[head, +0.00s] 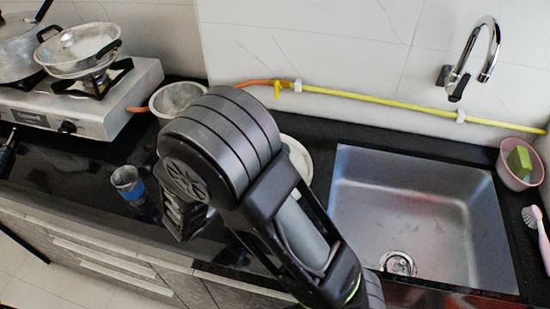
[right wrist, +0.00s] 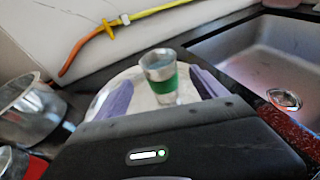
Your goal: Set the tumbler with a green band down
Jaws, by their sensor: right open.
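The tumbler with a green band (right wrist: 160,75) is a metal cup. In the right wrist view it stands upright on a pale round plate (right wrist: 133,98), between the two purple-grey fingers of my right gripper (right wrist: 160,92). The fingers are apart, and I cannot tell whether either one touches the cup. My left gripper cannot be made out in either view.
A blue-banded metal tumbler (head: 128,185) stands on the dark counter at left. A metal bowl (head: 176,99) is behind my arm, near the stove (head: 125,105) with its pans. The sink (head: 415,215) lies to the right. A pink bowl (head: 520,175) holds a green sponge.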

